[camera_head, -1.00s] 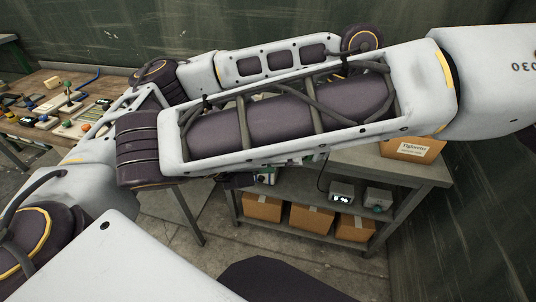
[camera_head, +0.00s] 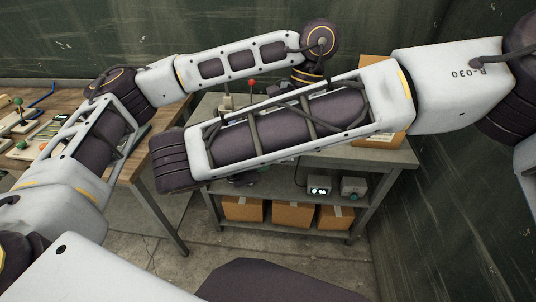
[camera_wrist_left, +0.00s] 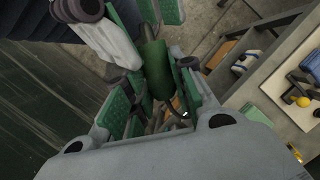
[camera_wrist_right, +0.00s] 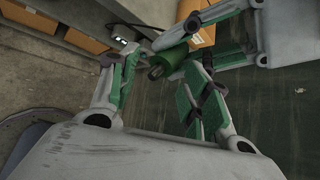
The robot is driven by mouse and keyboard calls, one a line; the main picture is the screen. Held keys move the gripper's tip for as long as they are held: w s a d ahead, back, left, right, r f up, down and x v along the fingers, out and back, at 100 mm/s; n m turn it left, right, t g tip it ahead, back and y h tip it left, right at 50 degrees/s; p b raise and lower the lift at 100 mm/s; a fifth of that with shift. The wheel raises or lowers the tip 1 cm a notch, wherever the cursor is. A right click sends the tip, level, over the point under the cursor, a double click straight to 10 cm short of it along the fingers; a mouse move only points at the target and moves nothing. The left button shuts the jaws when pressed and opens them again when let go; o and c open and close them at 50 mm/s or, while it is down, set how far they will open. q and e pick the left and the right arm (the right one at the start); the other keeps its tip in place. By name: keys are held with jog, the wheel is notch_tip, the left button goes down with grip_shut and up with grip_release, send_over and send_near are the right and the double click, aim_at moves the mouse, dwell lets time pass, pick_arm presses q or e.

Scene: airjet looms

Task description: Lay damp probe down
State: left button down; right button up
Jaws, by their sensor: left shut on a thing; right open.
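The damp probe, a dark green cylinder (camera_wrist_left: 156,70), is held between the green-padded fingers of my left gripper (camera_wrist_left: 160,92) in the left wrist view. In the right wrist view the probe (camera_wrist_right: 172,62) lies near the fingertips of my right gripper (camera_wrist_right: 160,85), whose fingers stand apart. My left gripper (camera_wrist_right: 215,42) reaches in from the upper right there. The two grippers are close together around the probe. I cannot tell whether the right fingers touch it.
A grey shelf table (camera_head: 385,158) stands behind my arms. Its lower shelf carries a meter with a lit display (camera_head: 320,185) and a grey box (camera_head: 354,186). Cardboard boxes (camera_head: 292,215) stand below. A wooden bench (camera_head: 150,172) is at left. A dark wall (camera_head: 470,200) bounds the right.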

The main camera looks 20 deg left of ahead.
jog(key=shift+c, duration=0.4)
grip_shut()
pick_arm(q)
jog(key=c, duration=1.1)
grip_release()
jog(key=shift+r, duration=0.15)
jog(key=shift+v, duration=5.9)
